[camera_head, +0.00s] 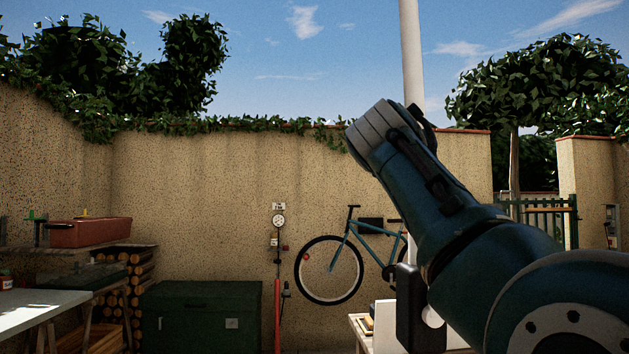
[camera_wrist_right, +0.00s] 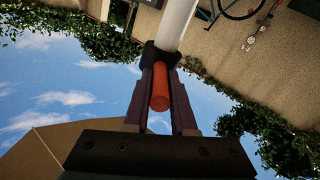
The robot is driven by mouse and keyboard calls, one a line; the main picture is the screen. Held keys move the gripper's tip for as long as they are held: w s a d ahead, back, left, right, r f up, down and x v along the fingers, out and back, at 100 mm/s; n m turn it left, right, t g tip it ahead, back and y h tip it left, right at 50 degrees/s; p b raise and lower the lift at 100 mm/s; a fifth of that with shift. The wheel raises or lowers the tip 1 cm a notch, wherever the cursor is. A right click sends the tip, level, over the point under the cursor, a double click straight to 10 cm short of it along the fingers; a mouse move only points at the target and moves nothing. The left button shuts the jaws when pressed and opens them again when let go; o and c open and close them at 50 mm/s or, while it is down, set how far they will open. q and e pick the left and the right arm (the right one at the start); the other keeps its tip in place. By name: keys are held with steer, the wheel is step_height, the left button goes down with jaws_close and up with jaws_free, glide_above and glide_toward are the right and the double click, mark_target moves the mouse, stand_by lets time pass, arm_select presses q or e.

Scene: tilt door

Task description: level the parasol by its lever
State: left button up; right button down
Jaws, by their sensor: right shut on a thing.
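The parasol's pale pole (camera_head: 411,50) rises upright behind my right arm in the head view. In the right wrist view the pole (camera_wrist_right: 177,22) runs into a dark collar (camera_wrist_right: 160,56). An orange-red lever (camera_wrist_right: 160,102) sticks out from the collar. My right gripper (camera_wrist_right: 160,80) is shut on the lever, with a finger on each side of it. In the head view the lever and fingers are hidden behind my raised arm. A tan panel (camera_wrist_right: 62,150) shows at lower left in the wrist view; I cannot tell whether it is the canopy. My left gripper is not in view.
A bicycle (camera_head: 345,262) hangs on the speckled wall (camera_head: 220,200). A green chest (camera_head: 201,312) and a red post with a gauge (camera_head: 277,300) stand before it. A workbench (camera_head: 35,308) is at left. A white-topped table (camera_head: 386,325) stands beyond my arm.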

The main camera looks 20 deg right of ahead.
stand_by(0.4)
steer(key=c, duration=0.7)
jaws_free()
steer(key=shift+w, duration=0.1)
steer(key=shift+c, duration=0.2)
steer(key=shift+a, duration=0.1)
steer(key=b+v, duration=0.2)
steer(key=v, duration=0.8)
